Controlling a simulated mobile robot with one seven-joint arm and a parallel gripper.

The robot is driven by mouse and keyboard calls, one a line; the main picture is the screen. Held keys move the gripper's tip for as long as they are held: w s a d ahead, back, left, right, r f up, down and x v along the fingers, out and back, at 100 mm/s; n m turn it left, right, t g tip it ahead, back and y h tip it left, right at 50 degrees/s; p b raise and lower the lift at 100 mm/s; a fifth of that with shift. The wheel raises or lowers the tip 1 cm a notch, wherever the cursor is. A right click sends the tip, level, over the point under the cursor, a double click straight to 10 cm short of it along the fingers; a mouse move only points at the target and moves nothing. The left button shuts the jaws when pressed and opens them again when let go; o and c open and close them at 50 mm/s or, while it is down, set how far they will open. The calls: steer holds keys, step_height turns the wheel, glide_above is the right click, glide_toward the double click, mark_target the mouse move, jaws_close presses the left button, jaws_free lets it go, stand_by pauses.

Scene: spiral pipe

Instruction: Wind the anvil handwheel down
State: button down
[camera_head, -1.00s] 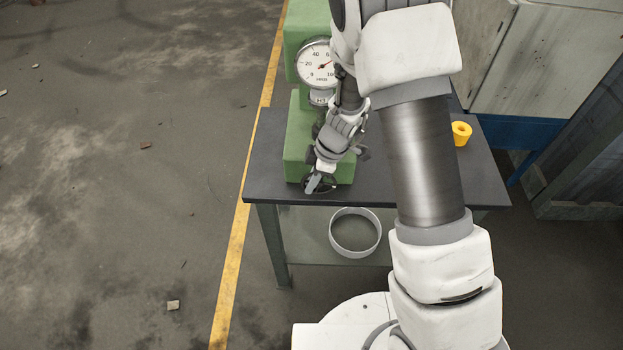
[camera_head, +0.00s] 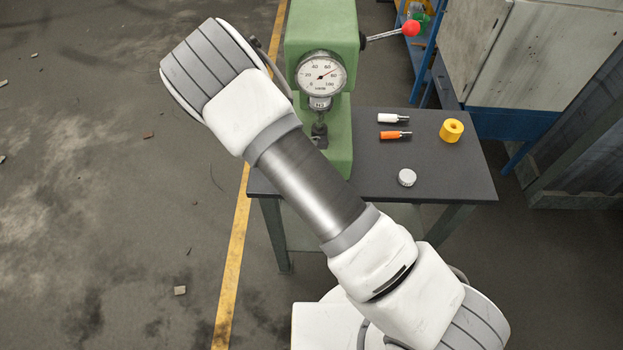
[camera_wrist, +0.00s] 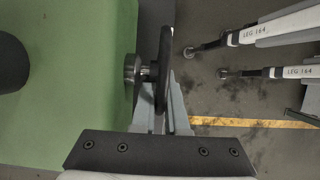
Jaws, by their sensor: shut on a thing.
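The handwheel (camera_wrist: 166,45) is a dark disc seen edge-on in the wrist view, on a short metal shaft (camera_wrist: 134,72) beside the green tester body (camera_wrist: 70,60). My gripper (camera_wrist: 163,92) has its grey fingers on either side of the wheel's rim and is shut on it. In the head view, the green hardness tester (camera_head: 322,25) stands on the dark table with a round dial (camera_head: 321,75). The anvil area (camera_head: 319,135) shows below the dial. My arm hides the gripper and handwheel there.
On the table (camera_head: 460,185) lie a white-handled tool (camera_head: 390,118), an orange-handled tool (camera_head: 392,135), a white round block (camera_head: 407,178) and a yellow ring (camera_head: 452,130). A lever with a red knob (camera_head: 410,28) sticks out at right. A cabinet (camera_head: 535,55) stands behind.

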steer(key=shift+w+h, duration=0.1)
steer(key=shift+h, duration=0.2)
steer(key=c, duration=0.9)
jaws_free()
steer(key=shift+c, duration=0.2)
steer(key=b+v, duration=0.1)
steer(key=v, duration=1.6)
steer(key=shift+b, duration=0.3)
steer(key=shift+r, duration=0.2)
